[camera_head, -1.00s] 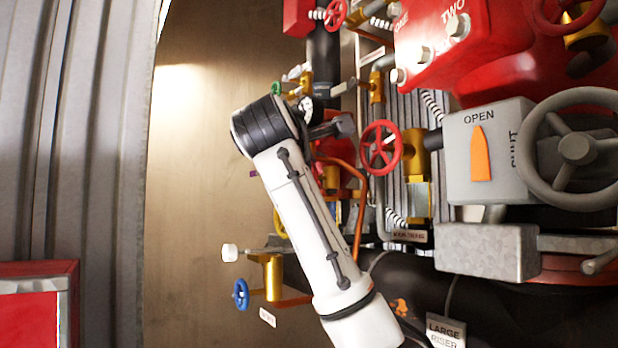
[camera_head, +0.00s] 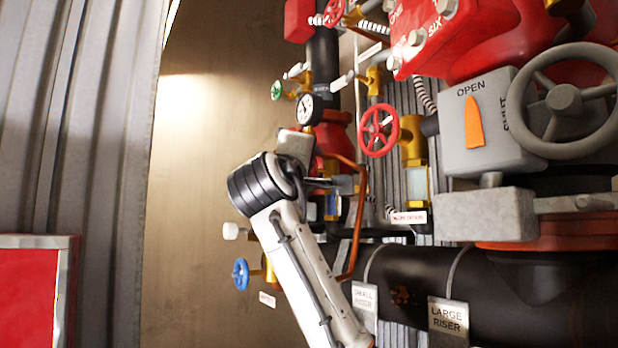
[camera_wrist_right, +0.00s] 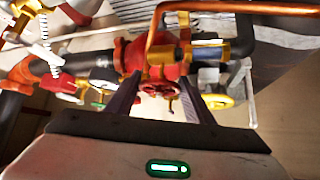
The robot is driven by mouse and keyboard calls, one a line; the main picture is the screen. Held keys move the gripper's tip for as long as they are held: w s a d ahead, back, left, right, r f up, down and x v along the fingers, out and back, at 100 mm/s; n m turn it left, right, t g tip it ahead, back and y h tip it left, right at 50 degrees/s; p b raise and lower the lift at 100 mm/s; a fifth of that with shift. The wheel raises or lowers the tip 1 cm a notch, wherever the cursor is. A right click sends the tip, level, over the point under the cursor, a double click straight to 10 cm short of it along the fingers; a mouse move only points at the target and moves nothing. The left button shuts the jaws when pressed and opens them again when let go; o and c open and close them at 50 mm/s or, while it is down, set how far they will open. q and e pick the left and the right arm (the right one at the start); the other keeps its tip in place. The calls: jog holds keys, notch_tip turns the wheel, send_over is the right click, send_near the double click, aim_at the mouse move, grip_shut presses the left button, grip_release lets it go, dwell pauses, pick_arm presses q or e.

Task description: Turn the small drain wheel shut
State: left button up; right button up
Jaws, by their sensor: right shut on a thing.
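My right gripper (camera_head: 342,185) is at the pipework left of centre in the head view, in front of the small riser. In the right wrist view my gripper's (camera_wrist_right: 158,84) two dark fingers reach forward, one on each side of a small red wheel (camera_wrist_right: 158,91). It is shut on this wheel, which sits under a red valve body (camera_wrist_right: 150,60). In the head view the wheel cannot be made out behind the gripper. My left gripper is not in view.
A copper pipe (camera_head: 362,215) curves close beside the gripper. A larger red wheel (camera_head: 378,131), a gauge (camera_head: 309,109) and a blue wheel (camera_head: 240,274) are nearby. A grey handwheel (camera_head: 563,100) is at right. A yellow wheel (camera_wrist_right: 218,101) shows in the wrist view. The tan wall side is clear.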

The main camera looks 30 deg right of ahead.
jog(key=shift+f, duration=0.15)
jog(key=shift+m+h, duration=0.3)
jog(key=o, duration=1)
jog(key=shift+o, duration=0.2)
